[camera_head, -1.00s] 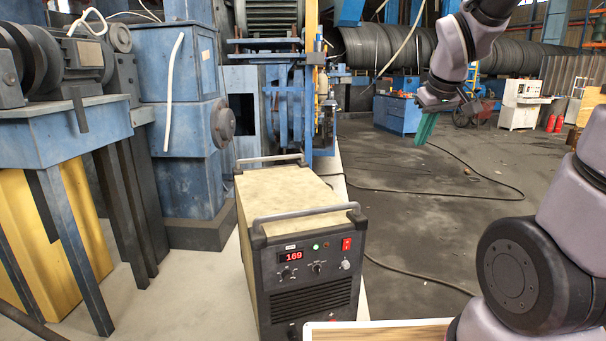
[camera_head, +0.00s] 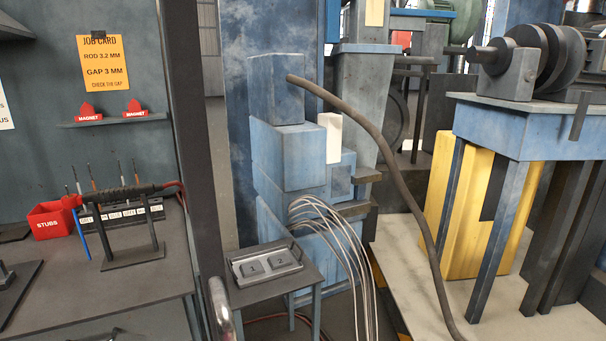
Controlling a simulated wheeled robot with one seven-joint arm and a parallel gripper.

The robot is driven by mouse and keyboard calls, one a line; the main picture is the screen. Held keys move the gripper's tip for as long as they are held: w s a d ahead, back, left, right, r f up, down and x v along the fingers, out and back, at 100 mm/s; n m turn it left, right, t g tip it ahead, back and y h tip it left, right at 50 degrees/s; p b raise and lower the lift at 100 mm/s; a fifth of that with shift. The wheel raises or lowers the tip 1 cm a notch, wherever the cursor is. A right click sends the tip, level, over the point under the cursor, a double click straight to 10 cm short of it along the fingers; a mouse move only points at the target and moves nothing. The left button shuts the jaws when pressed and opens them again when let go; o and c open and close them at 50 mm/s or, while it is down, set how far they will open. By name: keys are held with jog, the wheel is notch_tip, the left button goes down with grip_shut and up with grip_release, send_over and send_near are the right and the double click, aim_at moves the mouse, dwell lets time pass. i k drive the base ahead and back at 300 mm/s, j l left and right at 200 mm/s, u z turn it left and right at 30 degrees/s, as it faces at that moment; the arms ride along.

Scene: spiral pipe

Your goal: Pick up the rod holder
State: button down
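What looks like the rod holder (camera_head: 122,193) is a dark, bar-shaped handle in the left part of the head view. It lies roughly level across the two uprights of a small black stand (camera_head: 134,258) on the dark grey bench (camera_head: 150,284). A red cable shows near its right end. A blue piece (camera_head: 107,235) slants down near its left end; I cannot tell if it is attached. My gripper and arm are not in view.
A labelled rack (camera_head: 128,214) with several upright rods stands close behind the holder. A red STUBS bin (camera_head: 50,219) is to its left. A dark post (camera_head: 190,130) rises at the bench's right.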

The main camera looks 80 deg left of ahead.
aim_at(125, 192)
jog(key=u, duration=3.9)
